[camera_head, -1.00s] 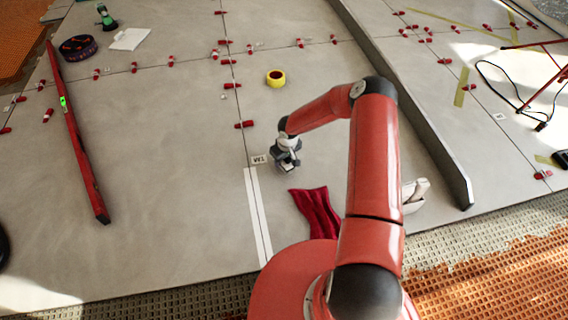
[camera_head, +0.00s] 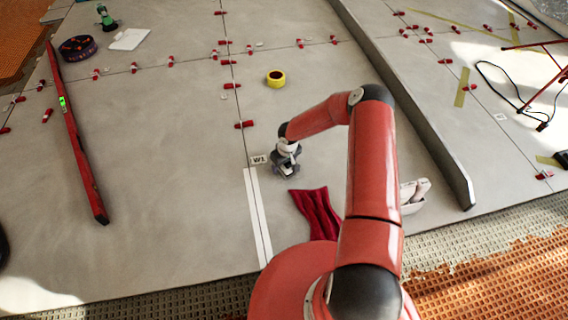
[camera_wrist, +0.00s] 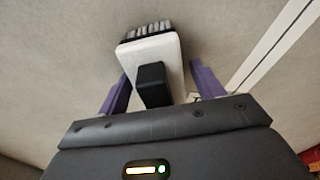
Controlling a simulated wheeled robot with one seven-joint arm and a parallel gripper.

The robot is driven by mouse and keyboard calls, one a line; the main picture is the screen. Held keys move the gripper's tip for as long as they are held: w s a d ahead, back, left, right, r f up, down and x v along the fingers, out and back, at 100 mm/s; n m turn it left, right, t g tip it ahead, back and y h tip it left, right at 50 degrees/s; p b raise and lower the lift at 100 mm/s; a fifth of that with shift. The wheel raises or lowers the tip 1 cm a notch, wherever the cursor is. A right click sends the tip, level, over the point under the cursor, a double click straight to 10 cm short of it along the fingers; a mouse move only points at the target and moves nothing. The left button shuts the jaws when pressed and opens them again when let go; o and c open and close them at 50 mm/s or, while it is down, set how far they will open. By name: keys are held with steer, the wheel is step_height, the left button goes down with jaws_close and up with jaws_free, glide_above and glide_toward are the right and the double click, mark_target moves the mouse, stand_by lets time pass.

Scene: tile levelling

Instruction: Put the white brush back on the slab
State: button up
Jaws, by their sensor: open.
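The white brush (camera_wrist: 152,55) has a white body, a black block-shaped handle (camera_wrist: 152,84) and dark bristles at its far end. In the wrist view it lies between the two purple fingers of my gripper (camera_wrist: 161,72). The fingers are open, with a gap on the right side of the brush. The brush appears at the surface of the grey slab (camera_head: 180,190), but contact underneath is hidden. In the head view my gripper (camera_head: 286,165) is low over the slab, beside the W1 label, and mostly covers the brush.
A dark red cloth (camera_head: 317,212) lies right of my gripper. White strips (camera_head: 257,215) lie to its left. A yellow tape roll (camera_head: 276,78) and several red clips are farther back. A long grey bar (camera_head: 405,105) and a red level (camera_head: 75,140) flank the area.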

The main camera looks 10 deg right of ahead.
steer(key=r, duration=0.4)
steer(key=s+r+p, duration=0.1)
steer(key=r, duration=0.3)
steer(key=r+p, duration=0.1)
steer(key=r, duration=0.3)
steer(key=shift+s+d+r, duration=0.25)
steer(key=shift+s+d, duration=0.1)
steer(key=shift+d, duration=0.05)
steer(key=s+d+r+h, duration=0.1)
steer(key=s+r, duration=0.2)
steer(key=r, duration=0.6)
steer(key=s+d+r+m+t+h, duration=0.15)
steer(key=s+r, duration=0.25)
steer(key=r, duration=0.6)
steer(key=s+d+r+h, duration=0.1)
steer(key=s+r+h, duration=0.15)
steer(key=r, duration=0.65)
steer(key=s+a+r+m+t+y, duration=0.1)
steer(key=s+a+r+y, duration=0.1)
steer(key=s+r, duration=0.4)
steer(key=s+a+r+m+t+y, duration=0.1)
steer(key=s+r, duration=0.5)
steer(key=s, duration=1.1)
steer(key=shift+s+a+r+m+y, duration=0.25)
steer(key=shift+a+m+y, duration=0.2)
steer(key=shift+a+y, duration=0.15)
steer(key=shift+t, duration=0.25)
step_height(320, 180, up, 8)
steer(key=p, duration=0.8)
